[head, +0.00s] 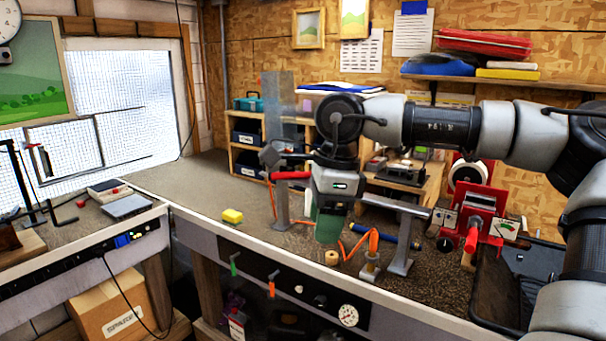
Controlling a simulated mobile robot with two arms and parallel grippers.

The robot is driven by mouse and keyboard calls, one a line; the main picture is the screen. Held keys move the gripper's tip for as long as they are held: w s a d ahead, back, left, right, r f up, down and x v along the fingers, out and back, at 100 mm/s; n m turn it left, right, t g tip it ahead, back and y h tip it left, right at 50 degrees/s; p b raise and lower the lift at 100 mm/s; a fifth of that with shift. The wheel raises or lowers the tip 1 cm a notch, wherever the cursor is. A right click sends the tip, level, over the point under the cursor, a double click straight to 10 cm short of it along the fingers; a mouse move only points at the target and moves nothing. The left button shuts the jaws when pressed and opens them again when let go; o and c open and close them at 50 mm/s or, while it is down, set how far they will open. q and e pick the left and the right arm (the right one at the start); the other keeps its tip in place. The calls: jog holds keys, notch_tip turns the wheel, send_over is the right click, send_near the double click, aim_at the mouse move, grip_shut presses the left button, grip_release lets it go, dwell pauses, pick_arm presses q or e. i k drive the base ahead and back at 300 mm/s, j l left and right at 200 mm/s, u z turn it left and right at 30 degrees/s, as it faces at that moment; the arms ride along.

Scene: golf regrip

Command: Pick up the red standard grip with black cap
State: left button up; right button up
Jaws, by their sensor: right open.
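My right arm reaches in from the right, and my right gripper (328,228) points down over the bench. I see it from behind, so the gap between its fingers is mostly hidden. A red rod-like piece (291,175) lies level just left of my right wrist, at the top of a grey post; its right end is hidden behind my wrist. It may be the red grip, but I cannot make out a black cap. A second red handle-like piece (471,241) stands by the red vise at the right. My left gripper is not in view.
A grey stand (405,238) is right of my gripper. An orange strip (361,243), a tan roll (331,258) and a blue tube (391,236) lie close by. A red vise (490,205) stands right.

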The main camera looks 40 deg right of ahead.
aim_at(271, 175)
jog(key=i+l, duration=1.5)
jog(key=l, duration=0.2)
